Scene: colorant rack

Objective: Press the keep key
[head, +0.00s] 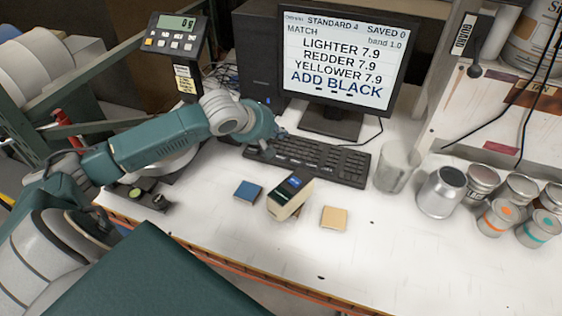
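A black keyboard (312,160) lies on the white bench in front of the monitor (342,50). Its key labels are too small to read, and I cannot make out which key is the keep key. The monitor reads "STANDARD 4", "SAVED 0", "MATCH", "LIGHTER 7.9", "REDDER 7.9", "YELLOWER 7.9" and "ADD BLACK". My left gripper (279,134) is at the keyboard's far left end, partly hidden by its own wrist. I cannot tell whether it touches the keys or whether its fingers are open. My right gripper is not in view.
A small beige handheld device (290,197) stands between a blue tile (248,191) and a tan tile (334,218). A clear beaker (396,167), a metal cup (441,193) and several paint cans (480,182) stand right. A scale display (176,31) is behind my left arm. The front middle bench is clear.

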